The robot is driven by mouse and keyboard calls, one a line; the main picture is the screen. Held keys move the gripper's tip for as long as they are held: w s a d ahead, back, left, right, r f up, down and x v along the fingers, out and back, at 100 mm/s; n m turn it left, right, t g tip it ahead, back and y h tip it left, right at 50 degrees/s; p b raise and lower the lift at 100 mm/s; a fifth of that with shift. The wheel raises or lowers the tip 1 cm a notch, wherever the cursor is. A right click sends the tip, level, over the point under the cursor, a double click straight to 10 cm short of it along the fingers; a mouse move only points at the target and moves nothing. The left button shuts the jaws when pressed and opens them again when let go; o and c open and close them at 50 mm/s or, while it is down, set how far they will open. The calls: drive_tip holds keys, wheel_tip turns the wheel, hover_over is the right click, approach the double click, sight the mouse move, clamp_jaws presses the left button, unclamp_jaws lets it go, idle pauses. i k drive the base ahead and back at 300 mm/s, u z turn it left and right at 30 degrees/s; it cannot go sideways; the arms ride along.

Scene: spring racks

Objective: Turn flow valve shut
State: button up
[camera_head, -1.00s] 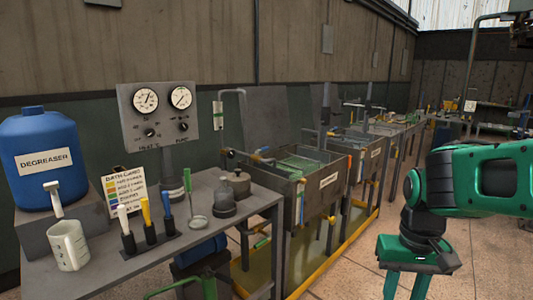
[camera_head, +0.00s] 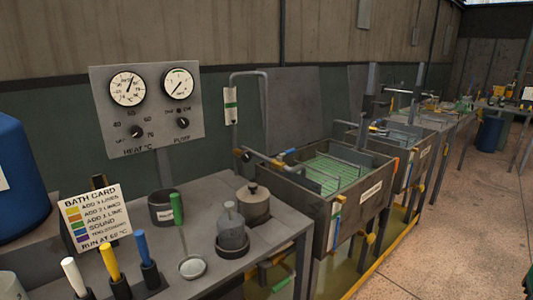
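A yellow fitting (camera_head: 370,238) sits low on the tank's front. I cannot tell from the picture which of these is the flow valve, or how far it is turned. Only a green sliver of my arm shows at the lower right edge; my gripper is out of view.
A grey bench (camera_head: 285,228) in front holds a bath card (camera_head: 95,218), coloured-handled tools, a dipper (camera_head: 192,266), a lidded pot (camera_head: 254,203) and a weight-like jar (camera_head: 232,232). A gauge panel (camera_head: 150,110) stands behind.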

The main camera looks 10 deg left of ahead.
sight(247, 155)
drive_tip(key=u, duration=0.3)
drive_tip(key=i, duration=0.95)
drive_tip(key=u, duration=0.55)
